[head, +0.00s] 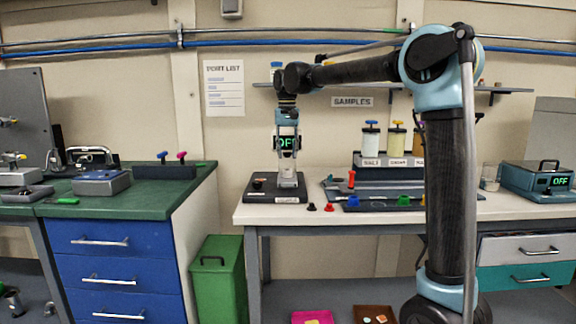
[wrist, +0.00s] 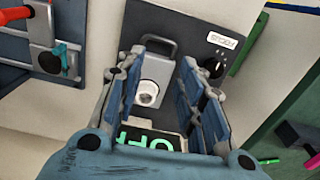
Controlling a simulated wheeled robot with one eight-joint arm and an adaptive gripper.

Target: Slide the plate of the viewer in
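The viewer (head: 262,189) stands on the left part of the white-topped table, with a dark base and a lit "OFF" display. In the wrist view, its dark body (wrist: 195,32) carries a "FOCUS" label, a black knob (wrist: 214,63) and a pale round part (wrist: 148,92). A grey handle (wrist: 157,46) beside the round part seems to belong to the plate; how far in the plate sits I cannot tell. My gripper (head: 288,176) points down over the viewer. In the wrist view its fingers (wrist: 164,68) are apart, with the handle and round part showing between them.
A dark tray with a red-handled part (wrist: 45,38) lies right of the viewer in the head view. Small black and red pieces (head: 320,207) lie near the table's front edge (head: 300,217). Sample jars (head: 371,140) stand farther right. A green bin (head: 218,280) stands left of the table.

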